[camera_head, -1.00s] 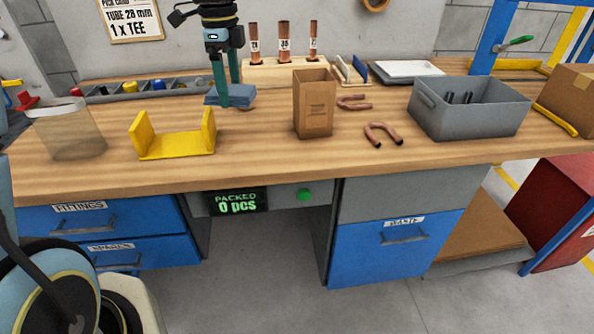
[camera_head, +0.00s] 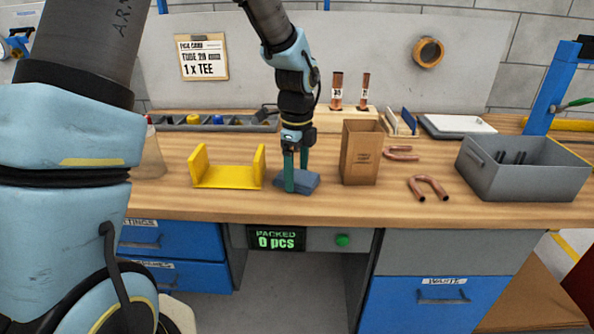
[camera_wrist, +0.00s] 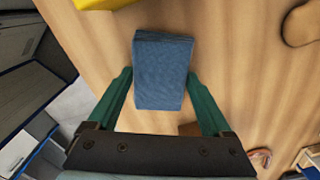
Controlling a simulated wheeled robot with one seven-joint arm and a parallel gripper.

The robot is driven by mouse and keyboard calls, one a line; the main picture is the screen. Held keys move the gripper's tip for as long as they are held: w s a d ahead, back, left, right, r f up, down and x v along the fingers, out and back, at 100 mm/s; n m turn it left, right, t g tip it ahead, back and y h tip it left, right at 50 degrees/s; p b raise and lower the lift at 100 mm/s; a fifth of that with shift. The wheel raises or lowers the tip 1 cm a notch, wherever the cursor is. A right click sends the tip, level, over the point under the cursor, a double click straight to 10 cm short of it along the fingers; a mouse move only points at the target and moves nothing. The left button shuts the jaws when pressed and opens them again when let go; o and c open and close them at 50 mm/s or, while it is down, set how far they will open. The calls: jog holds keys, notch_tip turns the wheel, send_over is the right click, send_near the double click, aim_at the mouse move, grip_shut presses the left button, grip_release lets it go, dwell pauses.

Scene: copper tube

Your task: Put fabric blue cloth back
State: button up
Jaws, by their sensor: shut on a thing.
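The folded blue cloth (camera_head: 307,181) is between the yellow bracket and the cardboard box, at or just above the wooden bench top. I cannot tell whether it touches the wood. My gripper (camera_head: 296,187) points down and is shut on the cloth. In the wrist view the cloth (camera_wrist: 163,75) is a flat folded rectangle gripped at its two sides by the green fingers (camera_wrist: 161,76).
A yellow U-shaped bracket (camera_head: 228,178) stands left of the cloth and an open cardboard box (camera_head: 361,155) stands right. Bent copper tubes (camera_head: 428,188) and a grey bin (camera_head: 523,172) lie further right. A compartment tray (camera_head: 205,126) is behind. Bare wood lies in front.

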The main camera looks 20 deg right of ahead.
aim_at(297, 175)
jog(key=shift+f, duration=0.1)
jog(key=shift+f, duration=0.1)
jog(key=o, duration=1.2)
jog(key=shift+o, duration=0.2)
notch_tip(297, 175, up, 12)
jog(key=b, duration=0.2)
jog(key=a+f+n, duration=0.2)
jog(key=a+n, duration=0.4)
jog(key=a, duration=0.1)
jog(key=a+f+n, duration=0.2)
jog(key=a+n, duration=0.4)
jog(key=a, duration=0.2)
jog(key=a+f+n+t, duration=0.1)
jog(key=a+f+n, duration=0.1)
jog(key=a+n, duration=0.4)
jog(key=shift+a+f+n, duration=0.2)
jog(key=shift+a+n, duration=0.2)
jog(key=shift+a, duration=0.8)
jog(key=s+a+f+n, duration=0.2)
jog(key=s+a+n, duration=0.1)
jog(key=a+n, duration=0.4)
jog(key=shift+s+f+n+t, duration=0.15)
jog(key=shift+s+n+t, duration=0.15)
jog(key=shift+s+n, duration=0.1)
